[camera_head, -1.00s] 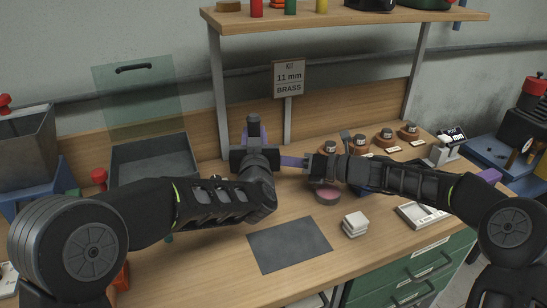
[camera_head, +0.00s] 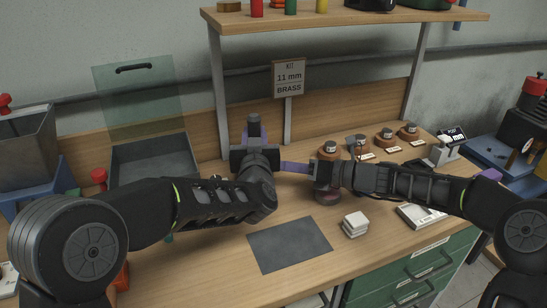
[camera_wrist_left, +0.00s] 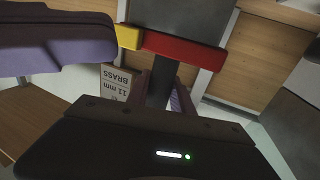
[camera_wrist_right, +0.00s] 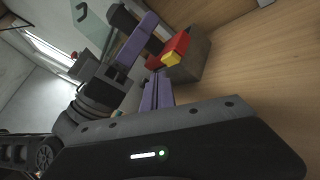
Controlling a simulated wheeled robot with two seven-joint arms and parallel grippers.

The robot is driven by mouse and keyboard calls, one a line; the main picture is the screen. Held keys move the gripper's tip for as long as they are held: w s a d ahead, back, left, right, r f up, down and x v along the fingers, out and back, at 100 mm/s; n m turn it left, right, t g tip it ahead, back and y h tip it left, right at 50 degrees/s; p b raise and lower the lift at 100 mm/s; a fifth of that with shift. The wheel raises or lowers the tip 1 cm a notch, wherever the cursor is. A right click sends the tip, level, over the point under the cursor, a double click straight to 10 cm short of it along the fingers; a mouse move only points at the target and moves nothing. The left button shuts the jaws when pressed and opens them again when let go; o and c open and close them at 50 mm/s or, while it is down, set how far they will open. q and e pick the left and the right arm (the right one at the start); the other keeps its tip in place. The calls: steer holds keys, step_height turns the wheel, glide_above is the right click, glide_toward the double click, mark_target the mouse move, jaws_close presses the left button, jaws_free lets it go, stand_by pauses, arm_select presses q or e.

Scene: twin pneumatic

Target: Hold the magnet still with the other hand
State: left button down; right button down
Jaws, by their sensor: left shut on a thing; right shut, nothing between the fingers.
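The magnet appears to be the grey block (camera_wrist_left: 182,18) with a red bar (camera_wrist_left: 185,50) and a yellow end on a dark stem; it also shows in the right wrist view (camera_wrist_right: 199,62). My left gripper (camera_head: 254,130) is shut on the dark stem and points away from me. In the head view the block is hidden behind that gripper. My right gripper (camera_head: 284,166) is shut and empty. Its purple fingers reach left toward the left gripper and show close by in the left wrist view (camera_wrist_left: 55,45). I cannot tell whether they touch anything.
A round reddish dish (camera_head: 327,197) stands below my right gripper. White stacked pieces (camera_head: 355,224) and a dark mat (camera_head: 290,246) lie in front. A grey tray (camera_head: 150,160) is at back left. A kit sign (camera_head: 289,78) and several brown-based weights (camera_head: 384,138) stand behind.

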steer(key=shift+s+d, duration=0.25)
steer(key=shift+s, duration=0.5)
steer(key=shift+s+d, duration=0.2)
steer(key=shift+s, duration=0.6)
steer(key=shift+s+d, duration=0.25)
steer(key=shift+s, duration=0.5)
arm_select(q)
steer(key=c, duration=1)
jaws_free()
steer(key=shift+c, duration=0.2)
steer(key=s, duration=1.2)
